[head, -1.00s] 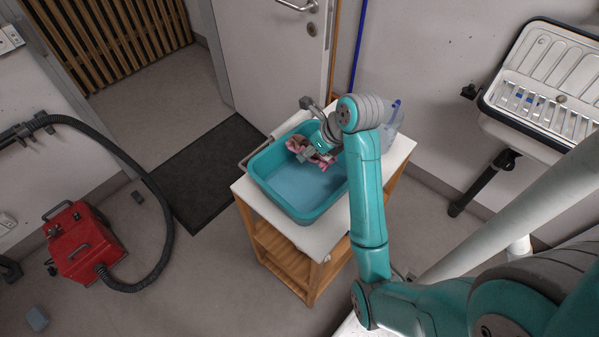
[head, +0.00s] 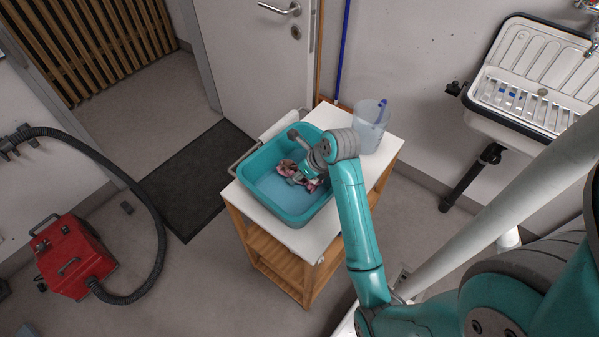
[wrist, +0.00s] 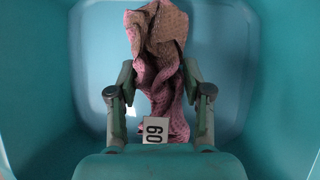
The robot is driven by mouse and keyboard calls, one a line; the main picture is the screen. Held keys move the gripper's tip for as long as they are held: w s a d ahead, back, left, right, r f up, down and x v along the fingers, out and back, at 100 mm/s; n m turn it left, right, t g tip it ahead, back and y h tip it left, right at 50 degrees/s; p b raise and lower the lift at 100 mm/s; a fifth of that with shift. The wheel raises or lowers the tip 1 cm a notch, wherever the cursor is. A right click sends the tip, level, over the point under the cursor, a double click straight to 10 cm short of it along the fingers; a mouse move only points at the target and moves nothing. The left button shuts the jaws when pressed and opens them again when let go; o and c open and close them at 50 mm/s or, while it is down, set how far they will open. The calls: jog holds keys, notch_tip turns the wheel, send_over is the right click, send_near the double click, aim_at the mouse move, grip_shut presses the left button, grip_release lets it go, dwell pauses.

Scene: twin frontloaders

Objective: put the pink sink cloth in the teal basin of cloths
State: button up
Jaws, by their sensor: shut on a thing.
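The teal basin (head: 262,206) stands on a small wooden trolley with a white top. My gripper (head: 304,178) reaches down inside the basin from its right side. It is shut on the pink cloth (head: 287,165), which hangs crumpled and folded inside the basin walls. In the wrist view the cloth (wrist: 158,60) is pink with a brownish patch at the top and passes between the fingers of my gripper (wrist: 160,78). The teal basin (wrist: 270,60) surrounds it there. I cannot tell whether the cloth touches the basin floor. No other cloths show in the basin.
A translucent bucket (head: 368,130) stands on the trolley top (head: 325,232) behind my arm. A white sink (head: 530,85) is on the wall at right. A red vacuum (head: 72,258) with a black hose lies on the floor at left. A dark mat (head: 195,185) lies before the door.

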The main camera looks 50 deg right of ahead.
jog(key=shift+f, duration=0.6)
jog(key=o, duration=1.1)
